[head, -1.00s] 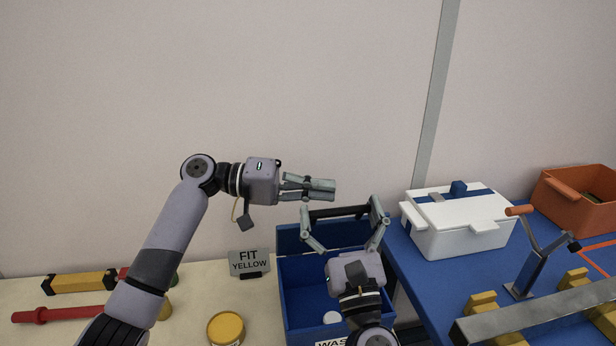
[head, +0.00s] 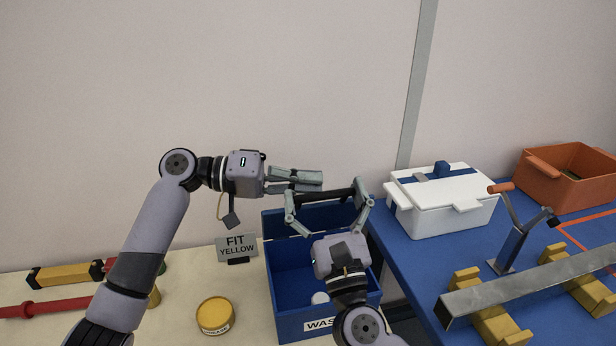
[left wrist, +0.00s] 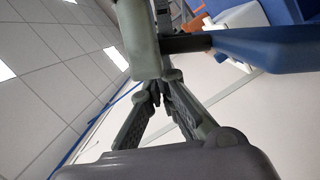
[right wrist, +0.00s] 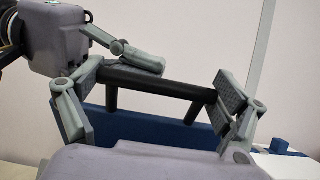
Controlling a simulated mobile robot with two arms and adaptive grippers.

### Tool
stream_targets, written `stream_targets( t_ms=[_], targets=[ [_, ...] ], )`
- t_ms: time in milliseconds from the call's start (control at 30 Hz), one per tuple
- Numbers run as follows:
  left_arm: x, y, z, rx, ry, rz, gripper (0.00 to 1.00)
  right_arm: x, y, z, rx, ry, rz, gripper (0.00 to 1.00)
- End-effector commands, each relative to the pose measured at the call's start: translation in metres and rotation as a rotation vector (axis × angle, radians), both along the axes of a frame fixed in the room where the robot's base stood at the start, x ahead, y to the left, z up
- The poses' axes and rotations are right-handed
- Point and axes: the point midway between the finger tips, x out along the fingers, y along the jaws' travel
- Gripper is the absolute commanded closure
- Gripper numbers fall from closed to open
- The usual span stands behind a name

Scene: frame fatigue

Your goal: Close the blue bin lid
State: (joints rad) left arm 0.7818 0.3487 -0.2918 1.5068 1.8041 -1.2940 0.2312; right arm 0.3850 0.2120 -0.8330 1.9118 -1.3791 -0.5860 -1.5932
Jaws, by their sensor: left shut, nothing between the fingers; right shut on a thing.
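The blue bin (head: 287,325) stands open on the pale tabletop, a small white round thing (head: 320,298) inside. Its blue lid (head: 285,220) is raised along the bin's back, also visible in the right wrist view (right wrist: 150,125). A black bar handle (right wrist: 160,83) stands off the lid on two posts. My right gripper (head: 325,210) is shut on the handle, one finger at each end of the bar. My left gripper (head: 320,178) is shut and empty, just above the handle's left part; whether it touches is unclear. The left wrist view shows the lid (left wrist: 265,45) close by.
A white lidded box (head: 440,205), an orange crate (head: 565,175), a crank stand (head: 510,240) and a metal bar on yellow blocks (head: 540,280) occupy the blue table. Left lie a yellow can (head: 215,315), a sign (head: 237,247) and a red tool (head: 45,308).

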Motion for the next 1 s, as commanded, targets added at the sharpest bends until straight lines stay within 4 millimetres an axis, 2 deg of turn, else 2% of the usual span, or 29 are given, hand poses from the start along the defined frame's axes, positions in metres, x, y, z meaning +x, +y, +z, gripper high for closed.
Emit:
stream_targets(
  t_ms=[67, 100, 200, 500, 633, 767, 1000],
  targets=[
    [-0.006, -0.005, -0.006, 0.010, 0.008, -0.024, 1.00, 0.003, -0.002, 0.000, 0.001, 0.000, -0.004, 0.59],
    [-0.006, -0.005, -0.006, 0.009, 0.009, -0.024, 1.00, 0.003, -0.002, 0.001, 0.001, -0.001, -0.004, 0.06],
    [-0.006, -0.004, -0.005, 0.008, 0.008, -0.022, 1.00, 0.002, -0.002, 0.001, 0.001, -0.001, -0.004, 0.00],
    [-0.004, -0.003, -0.003, 0.006, 0.006, -0.015, 1.00, 0.001, -0.001, 0.001, 0.001, -0.002, -0.003, 0.00],
    [-0.003, -0.003, -0.003, 0.006, 0.006, -0.014, 1.00, -0.005, -0.003, -0.004, 0.000, 0.000, -0.002, 0.00],
    [-0.003, -0.002, -0.003, 0.006, 0.005, -0.013, 1.00, -0.023, -0.009, -0.015, 0.001, 0.003, -0.001, 0.00],
    [-0.003, -0.002, -0.003, 0.006, 0.005, -0.013, 1.00, -0.066, -0.023, -0.039, -0.003, 0.002, -0.003, 0.00]
  ],
)
